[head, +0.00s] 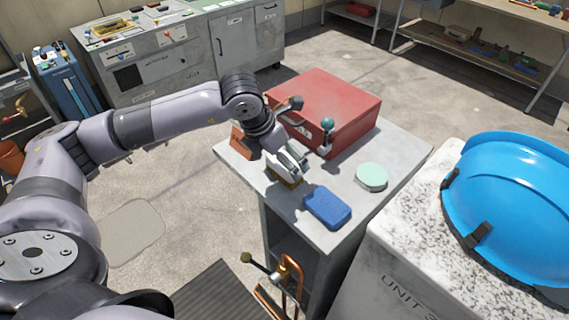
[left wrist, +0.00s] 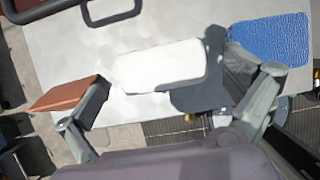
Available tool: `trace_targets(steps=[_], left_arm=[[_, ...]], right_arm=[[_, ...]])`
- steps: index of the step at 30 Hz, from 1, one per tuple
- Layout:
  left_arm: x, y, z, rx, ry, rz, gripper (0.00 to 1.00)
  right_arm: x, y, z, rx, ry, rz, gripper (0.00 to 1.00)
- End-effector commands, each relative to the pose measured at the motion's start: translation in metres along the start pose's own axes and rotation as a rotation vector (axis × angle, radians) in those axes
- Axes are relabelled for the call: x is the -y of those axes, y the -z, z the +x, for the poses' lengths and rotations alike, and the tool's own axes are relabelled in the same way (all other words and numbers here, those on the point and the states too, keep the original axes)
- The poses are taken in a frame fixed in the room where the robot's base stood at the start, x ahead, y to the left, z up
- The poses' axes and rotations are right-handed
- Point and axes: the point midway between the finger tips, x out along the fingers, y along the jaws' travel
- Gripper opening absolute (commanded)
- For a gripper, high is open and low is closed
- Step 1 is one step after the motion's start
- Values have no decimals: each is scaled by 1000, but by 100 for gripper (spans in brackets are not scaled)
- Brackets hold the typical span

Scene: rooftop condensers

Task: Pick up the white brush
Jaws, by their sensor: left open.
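The white brush lies on the grey cabinet top (head: 240,164). In the left wrist view it is a pale rounded block (left wrist: 160,66), seen from above. In the head view it is mostly hidden by my left gripper (head: 287,160); a tan lower edge (head: 287,183) shows below the fingers. My left gripper is open and over the brush, with one finger on each side of it in the left wrist view (left wrist: 168,88). No grip on it shows. My right gripper is not in view.
A blue sponge (head: 327,207) lies close right of the brush, and a mint disc (head: 371,176) beyond. A red toolbox (head: 325,105) stands behind. A brown block (head: 241,141) lies left. A blue helmet (head: 515,215) sits on a speckled top at right.

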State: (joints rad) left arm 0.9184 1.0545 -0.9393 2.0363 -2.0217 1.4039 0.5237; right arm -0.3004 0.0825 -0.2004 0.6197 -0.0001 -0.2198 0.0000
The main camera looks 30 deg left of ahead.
Motion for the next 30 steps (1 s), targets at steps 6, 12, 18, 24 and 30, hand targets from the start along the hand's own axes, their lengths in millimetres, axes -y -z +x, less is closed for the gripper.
trace_targets(steps=[6,12,18,24,30], left_arm=[[1,-1,25,-1,1,-1,100],[1,-1,28,0,1,0,100],[1,-1,28,0,1,0,91],[1,-1,28,0,1,0,77],[1,-1,28,0,1,0,64]], right_arm=[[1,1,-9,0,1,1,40],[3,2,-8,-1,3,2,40],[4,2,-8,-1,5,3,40],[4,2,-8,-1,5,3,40],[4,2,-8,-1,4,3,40]])
